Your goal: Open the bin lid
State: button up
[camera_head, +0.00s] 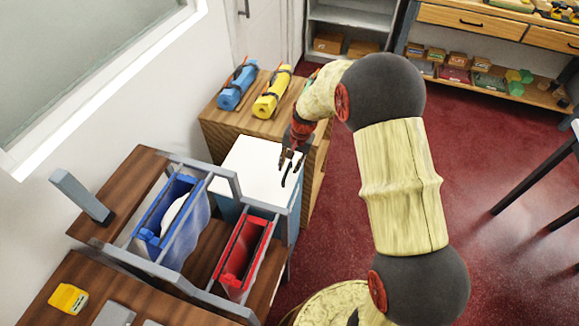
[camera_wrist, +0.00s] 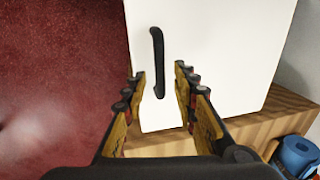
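The bin (camera_head: 226,207) is a box with a teal-blue side and a flat white lid (camera_head: 250,170), which looks closed. The lid fills much of the wrist view (camera_wrist: 215,60). A black bar handle (camera_wrist: 157,50) stands on the lid. My gripper (camera_head: 291,160) is above the lid's right part in the head view. In the wrist view my gripper (camera_wrist: 160,78) is open, with a finger on each side of the handle's near end. The fingers look apart from the handle; their exact height above the lid is unclear.
A wooden cabinet (camera_head: 216,120) behind the bin carries a blue roll (camera_head: 237,86) and a yellow roll (camera_head: 272,92). In front, a grey-framed rack holds a blue holder (camera_head: 150,241) and a red holder (camera_head: 241,252). Red floor (camera_head: 480,150) is open to the right.

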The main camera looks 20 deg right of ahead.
jog(key=shift+c, duration=1.3)
jog(key=c, duration=0.4)
grip_shut()
